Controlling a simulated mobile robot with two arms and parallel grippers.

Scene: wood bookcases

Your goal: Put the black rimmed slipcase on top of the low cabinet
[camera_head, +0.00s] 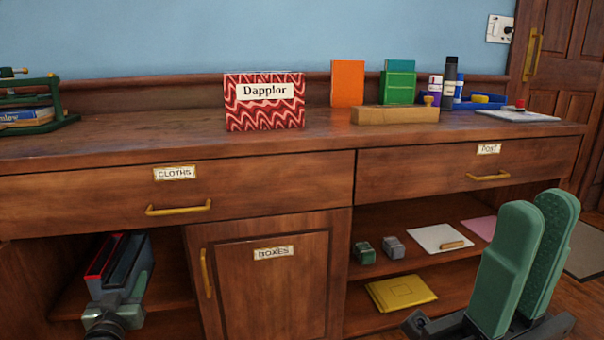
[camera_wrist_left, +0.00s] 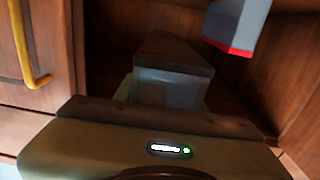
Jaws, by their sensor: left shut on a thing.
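The low cabinet (camera_head: 190,135) is a long dark wood unit with a wide top, two labelled drawers and open shelves. My left gripper (camera_head: 122,284) is in its lower left open compartment, shut on the dark slipcase (camera_head: 131,258), which stands upright. In the left wrist view this slipcase (camera_wrist_left: 170,88) is a dim grey shape, partly hidden by the gripper. A red rimmed slipcase (camera_head: 101,257) stands just left of it in the head view; the left wrist view shows its red edge (camera_wrist_left: 236,27) apart from the held one. My right gripper (camera_head: 536,215) is empty and open at the lower right.
On the top stand a red patterned Dapplor box (camera_head: 265,112), a wooden block (camera_head: 394,115), orange (camera_head: 347,83) and green (camera_head: 398,84) upright items, and a green stand (camera_head: 35,110) at far left. The top between stand and box is clear. The drawer handle (camera_head: 178,210) juts out.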

